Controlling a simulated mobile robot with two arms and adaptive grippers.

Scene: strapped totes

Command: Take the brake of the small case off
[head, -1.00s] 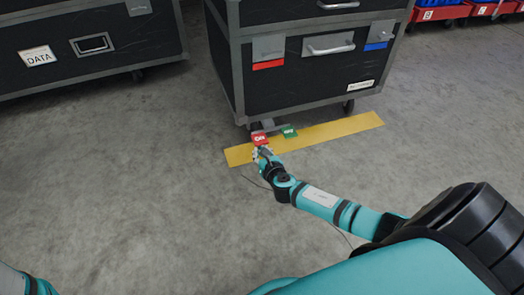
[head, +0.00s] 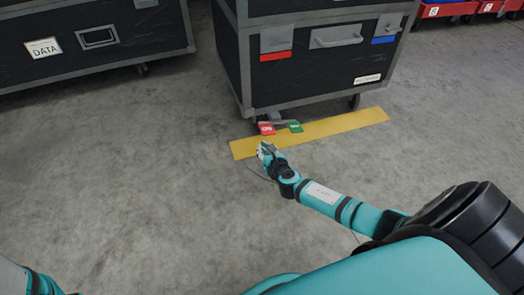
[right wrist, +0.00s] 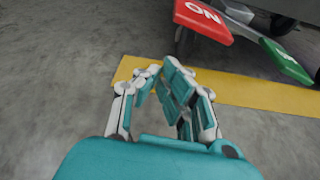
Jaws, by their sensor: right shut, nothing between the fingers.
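The small case (head: 318,78) is black with grey edges and stands on casters. At its lower front are a red brake pedal (head: 267,128) and a green pedal (head: 294,126) to its right. In the right wrist view the red pedal (right wrist: 203,20) reads "ON"; the green pedal (right wrist: 286,60) has white lettering cut off or too small to read. My right gripper (head: 263,148) is shut and empty, just in front of and below the red pedal, apart from it. Its fingers (right wrist: 168,82) also show in the wrist view. My left gripper is out of view.
A yellow floor strip (head: 340,124) runs under the pedals. A larger black case (head: 90,65) labelled "DATA" stands at the left. Red bins (head: 447,9) are at the far right. The grey floor in front is clear.

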